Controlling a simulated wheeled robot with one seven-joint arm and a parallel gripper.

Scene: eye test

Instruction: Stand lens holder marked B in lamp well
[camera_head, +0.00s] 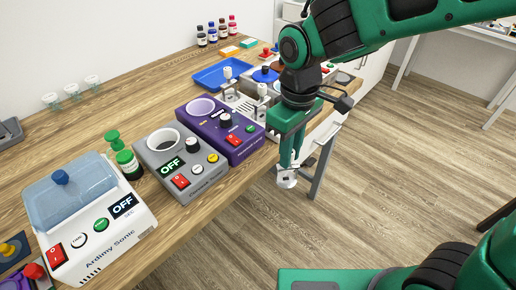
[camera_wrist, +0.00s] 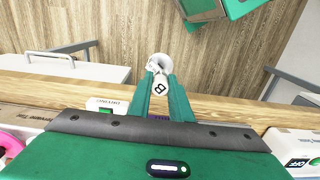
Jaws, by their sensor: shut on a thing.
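My gripper (camera_head: 291,162) is shut on the lens holder marked B (camera_head: 287,180), a small whitish piece. The gripper points down and holds it in the air, off the front edge of the bench. In the wrist view the fingers (camera_wrist: 160,82) close on the holder, whose round white face (camera_wrist: 160,89) shows a dark B. A grey box (camera_head: 200,178) with a round white-rimmed well and an OFF display stands on the bench. A purple box (camera_head: 234,150) with a pale oval well stands right of it. I cannot tell which well is the lamp well.
A blue tray (camera_head: 215,76), small bottles (camera_head: 212,34) and glass cups (camera_head: 73,90) stand farther back. The floor (camera_head: 400,150) right of the bench is open.

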